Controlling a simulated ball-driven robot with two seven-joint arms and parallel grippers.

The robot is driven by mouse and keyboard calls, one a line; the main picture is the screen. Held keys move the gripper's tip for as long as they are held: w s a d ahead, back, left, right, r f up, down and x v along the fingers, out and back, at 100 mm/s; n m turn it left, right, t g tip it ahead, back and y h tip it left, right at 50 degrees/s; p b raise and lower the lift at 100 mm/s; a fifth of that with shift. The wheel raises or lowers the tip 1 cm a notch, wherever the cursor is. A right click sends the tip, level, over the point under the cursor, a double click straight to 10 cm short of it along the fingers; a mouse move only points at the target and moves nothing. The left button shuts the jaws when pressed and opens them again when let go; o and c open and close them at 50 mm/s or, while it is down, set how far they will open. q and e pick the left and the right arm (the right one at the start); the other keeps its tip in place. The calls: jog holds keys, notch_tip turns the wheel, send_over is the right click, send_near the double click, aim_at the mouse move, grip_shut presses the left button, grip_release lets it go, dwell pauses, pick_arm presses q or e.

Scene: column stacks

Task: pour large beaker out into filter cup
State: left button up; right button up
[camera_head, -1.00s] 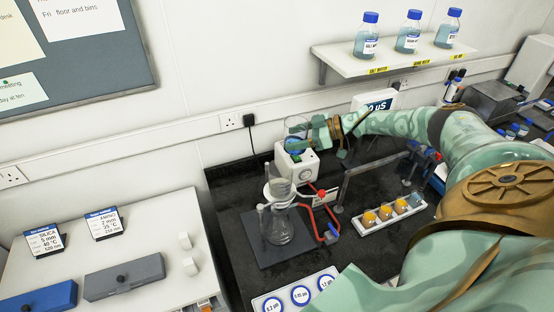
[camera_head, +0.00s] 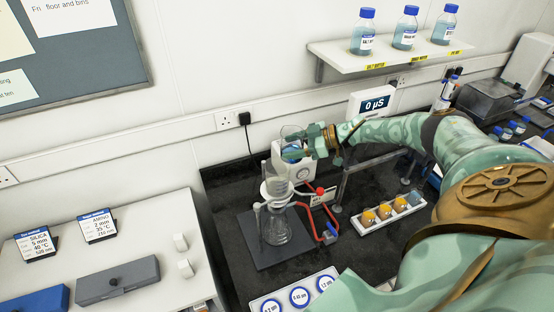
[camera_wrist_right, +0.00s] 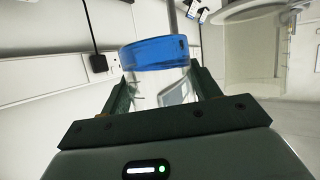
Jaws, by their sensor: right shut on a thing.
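The large beaker (camera_head: 290,133) is clear glass with blue at its lower part. My right gripper (camera_head: 314,142) is shut on it and holds it in the air in front of the white box, above and slightly right of the filter cup. In the right wrist view the beaker (camera_wrist_right: 155,54) shows between the two fingers of my gripper (camera_wrist_right: 165,90), with a blue band across it. The filter cup (camera_head: 277,186) is clear and sits on top of a glass flask (camera_head: 275,227). Its inside cannot be made out. My left gripper is out of view.
The flask stands on a dark grey plate (camera_head: 262,255), with red tubing (camera_head: 312,222) to its right. A white box (camera_head: 294,172) stands behind it. A white tray of orange-topped jars (camera_head: 385,212) lies to the right. A shelf (camera_head: 385,52) of bottles hangs above.

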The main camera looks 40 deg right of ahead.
aim_at(298, 144)
jog(key=shift+s+a+r+n+h+p, duration=0.3)
jog(key=shift+a+r+n+h+p, duration=0.25)
jog(key=shift+p, duration=1.15)
jog(key=shift+s+a+r+n+h+p, duration=0.2)
jog(key=shift+r+n+h+p, duration=0.2)
jog(key=shift+n+p, duration=0.2)
jog(key=shift+s+a+r+n+t+h+p, duration=0.15)
jog(key=shift+a+n+t+h+p, duration=0.15)
jog(key=shift+t+h+p, duration=0.1)
jog(key=shift+s+a+r+n+t+h+b, duration=0.2)
jog(key=shift+a+r+n+t+h+b, duration=0.25)
jog(key=shift+r+n+h+b, duration=0.4)
jog(key=shift+s+a+r+n+t+h+b, duration=0.2)
jog(key=shift+a+r+n+t+h+b, duration=0.35)
jog(key=shift+r+n, duration=0.55)
jog(key=shift+s+a+r+n+t+h+b, duration=0.25)
jog(key=shift+r+n+t+h+b, duration=0.4)
jog(key=shift+n, duration=0.65)
